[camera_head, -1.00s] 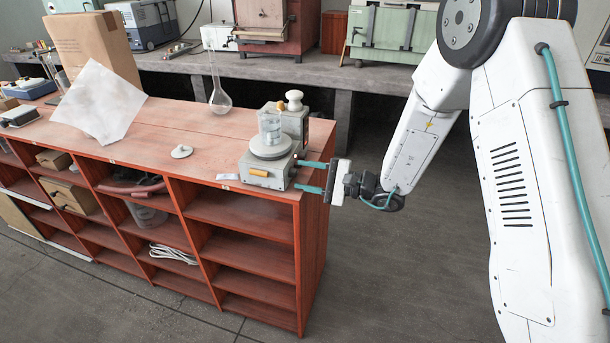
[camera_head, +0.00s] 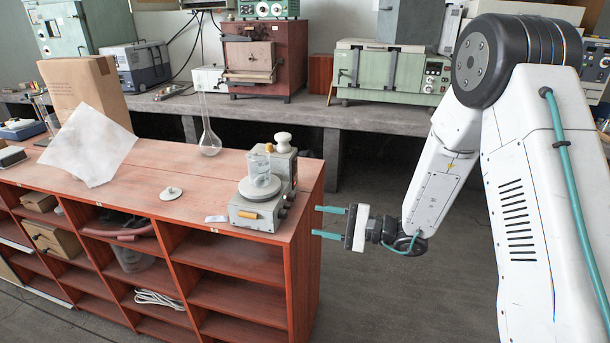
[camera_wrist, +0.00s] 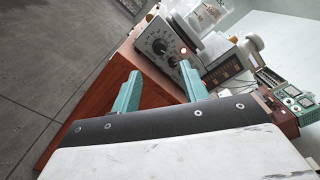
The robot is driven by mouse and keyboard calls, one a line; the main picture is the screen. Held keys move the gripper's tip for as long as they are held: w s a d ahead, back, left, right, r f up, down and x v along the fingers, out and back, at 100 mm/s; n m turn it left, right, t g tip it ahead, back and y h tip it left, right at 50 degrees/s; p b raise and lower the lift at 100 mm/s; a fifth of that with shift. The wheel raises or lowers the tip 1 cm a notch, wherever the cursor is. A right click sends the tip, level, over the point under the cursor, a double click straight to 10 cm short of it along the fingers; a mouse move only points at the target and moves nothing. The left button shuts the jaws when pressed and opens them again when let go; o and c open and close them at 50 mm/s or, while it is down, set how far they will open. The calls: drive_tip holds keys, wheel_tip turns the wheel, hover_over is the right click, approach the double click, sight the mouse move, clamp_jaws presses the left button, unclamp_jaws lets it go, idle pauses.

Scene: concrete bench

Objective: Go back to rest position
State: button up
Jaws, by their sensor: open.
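My gripper (camera_head: 330,222) is open and empty, with its two teal fingers apart and pointing left. In the head view it hangs in the air just right of the red shelf unit's end, clear of the grey instrument (camera_head: 258,212). In the wrist view the gripper (camera_wrist: 158,88) points toward the instrument's dial face (camera_wrist: 160,46). A glass beaker (camera_head: 259,168) stands on the instrument's round plate.
The red wooden shelf unit (camera_head: 135,180) also holds a glass flask (camera_head: 209,138), a white sheet (camera_head: 88,145), a cardboard box (camera_head: 88,88) and a small white lid (camera_head: 171,193). A concrete bench (camera_head: 300,113) with machines runs behind. Floor (camera_head: 375,280) is open right of the shelf.

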drive_tip(key=s+d+r+n+g+h, duration=0.1)
drive_tip(key=s+r+n+g+h, duration=0.2)
drive_tip(key=s+g, duration=0.5)
drive_tip(key=s+d+r+n+g+h, duration=0.1)
drive_tip(key=s+r+n+g+h, duration=0.15)
drive_tip(key=s, duration=0.85)
drive_tip(key=s+d+r+n+t+h, duration=0.5)
drive_tip(key=s+d+r+h, duration=0.6)
drive_tip(key=s+d+r, duration=0.1)
drive_tip(key=shift+s+d+r+t, duration=0.15)
drive_tip(key=shift+s+d+t, duration=0.2)
drive_tip(key=shift+s+d, duration=0.6)
drive_tip(key=shift+h, duration=0.25)
